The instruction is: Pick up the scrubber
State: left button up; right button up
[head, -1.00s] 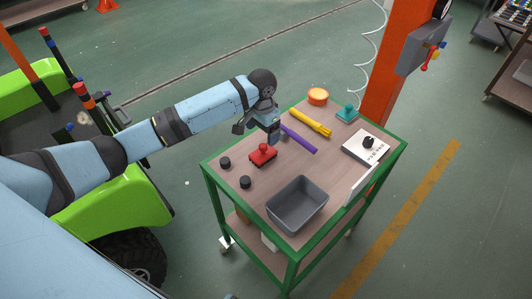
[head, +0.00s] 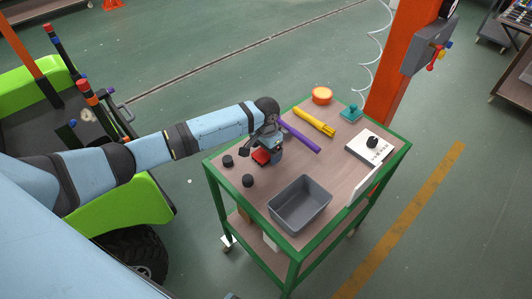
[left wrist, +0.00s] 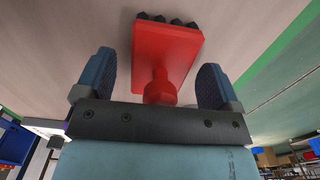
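The red scrubber (head: 261,156) sits on the cart's top, partly hidden behind my left gripper (head: 274,150) in the head view. In the left wrist view the scrubber (left wrist: 165,50) shows a red block, a rounded red handle and a row of dark bristles. The fingers of my left gripper (left wrist: 156,75) are apart, one on each side of the handle, with gaps visible on both sides. My right gripper is in neither view.
The green-framed cart (head: 236,196) also carries a grey bin (head: 300,204), two black knobs (head: 248,180), a purple bar (head: 300,138), a yellow tool (head: 315,122), an orange round item (head: 322,95), a teal item (head: 351,113) and a white box (head: 370,148). An orange post (head: 396,75) stands behind.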

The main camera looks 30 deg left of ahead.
pick_arm(q)
jog(key=c, duration=1)
jog(key=shift+r, duration=0.15)
notch_tip(320, 180, up, 20)
jog(key=p, duration=0.1)
